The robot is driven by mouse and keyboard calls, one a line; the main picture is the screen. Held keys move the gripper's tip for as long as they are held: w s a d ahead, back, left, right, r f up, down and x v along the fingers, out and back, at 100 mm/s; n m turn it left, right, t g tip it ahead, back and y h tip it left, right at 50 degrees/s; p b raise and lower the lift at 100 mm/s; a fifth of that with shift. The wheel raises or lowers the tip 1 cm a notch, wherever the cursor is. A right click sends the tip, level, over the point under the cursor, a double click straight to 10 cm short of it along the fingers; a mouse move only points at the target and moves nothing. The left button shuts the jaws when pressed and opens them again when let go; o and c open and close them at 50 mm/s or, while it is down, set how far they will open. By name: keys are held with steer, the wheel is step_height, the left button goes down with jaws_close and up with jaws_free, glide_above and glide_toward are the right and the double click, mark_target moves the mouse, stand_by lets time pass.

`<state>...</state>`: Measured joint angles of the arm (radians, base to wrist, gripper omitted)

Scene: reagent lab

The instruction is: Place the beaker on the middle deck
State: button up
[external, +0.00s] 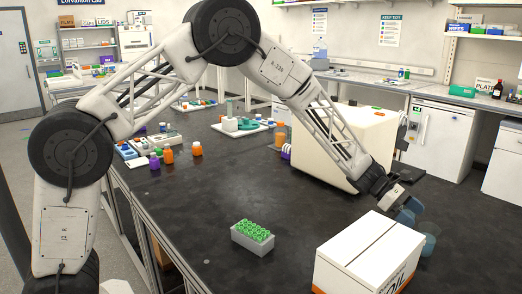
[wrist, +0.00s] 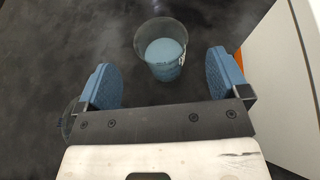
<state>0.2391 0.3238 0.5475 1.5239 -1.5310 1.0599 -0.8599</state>
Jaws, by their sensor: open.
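The beaker (external: 430,240) is a clear cup with blue contents, standing on the black bench behind the white box at the right. In the wrist view the beaker (wrist: 162,52) stands upright just ahead of the fingertips, roughly centred between them. My gripper (external: 408,212) is low over the bench at the beaker's left. In the wrist view its blue finger pads (wrist: 163,74) are wide apart with nothing between them. I cannot tell which surface is the middle deck.
The white box (external: 368,250) stands close to the beaker; its side (wrist: 288,85) is close to the right finger. A grey rack of green-capped tubes (external: 252,237) stands at the front. A cream machine (external: 345,140) is behind my arm. Bench space left of the rack is clear.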

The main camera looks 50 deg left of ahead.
steer(key=shift+v, duration=2.75)
steer(key=s+a+r+m+y, duration=0.2)
steer(key=s+a+r+m, duration=0.1)
steer(key=s+a+r, duration=0.4)
steer(key=s+a+r+m+g+y, duration=0.1)
steer(key=s+a+r+m+y, duration=0.2)
steer(key=s, duration=0.6)
steer(key=s+a+r+m+y, duration=0.1)
steer(key=s+a+r+m, duration=0.35)
steer(key=s+r, duration=0.35)
steer(key=s+a+m+y, duration=0.2)
steer(key=s+a, duration=0.3)
steer(key=s, duration=0.5)
steer(key=s+a+m+t+y, duration=0.1)
steer(key=s+a+m+y, duration=0.2)
steer(key=s+a, duration=0.3)
steer(key=s+a+m+t+y, duration=0.1)
steer(key=s+a+m, duration=0.3)
steer(key=s, duration=1.1)
steer(key=shift+a+r+y, duration=0.35)
steer(key=shift+a+y, duration=0.45)
